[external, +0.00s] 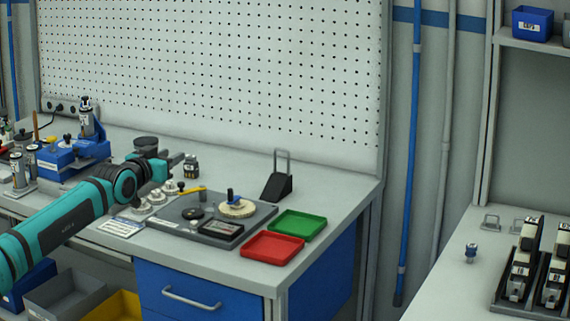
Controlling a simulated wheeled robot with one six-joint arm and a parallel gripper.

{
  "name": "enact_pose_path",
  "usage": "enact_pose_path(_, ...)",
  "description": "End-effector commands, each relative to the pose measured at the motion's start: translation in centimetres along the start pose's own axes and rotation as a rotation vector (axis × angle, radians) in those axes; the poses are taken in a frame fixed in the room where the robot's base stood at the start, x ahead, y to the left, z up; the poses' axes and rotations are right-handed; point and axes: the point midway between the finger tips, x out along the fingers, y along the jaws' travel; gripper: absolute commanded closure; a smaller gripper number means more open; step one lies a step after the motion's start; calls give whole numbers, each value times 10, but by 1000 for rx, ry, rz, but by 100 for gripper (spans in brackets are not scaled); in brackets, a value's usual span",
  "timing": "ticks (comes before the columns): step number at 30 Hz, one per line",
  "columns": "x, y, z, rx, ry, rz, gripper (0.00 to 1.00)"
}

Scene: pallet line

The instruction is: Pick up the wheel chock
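The wheel chock (278,186) is a dark wedge with a grey upright wire handle. It stands on the bench top near the back right, in front of the pegboard, with nothing touching it. My gripper (180,159) is over the middle of the bench, well to the left of the chock. Its fingers point right, toward the chock's side of the bench. The fingers are small and seen side-on, so their opening does not show clearly. I see nothing held in them.
A dark fixture plate (182,226) with discs and small parts lies in front of the chock. Green (298,225) and red (272,247) trays sit near the bench's right edge.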

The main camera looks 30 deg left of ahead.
Motion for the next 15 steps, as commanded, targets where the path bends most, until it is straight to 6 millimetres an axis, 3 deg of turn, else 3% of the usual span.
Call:
enact_pose_path(8,7,1,-3,-11,-20,4,66)
enact_pose_path(15,53,10,-24,-92,-161,16,66)
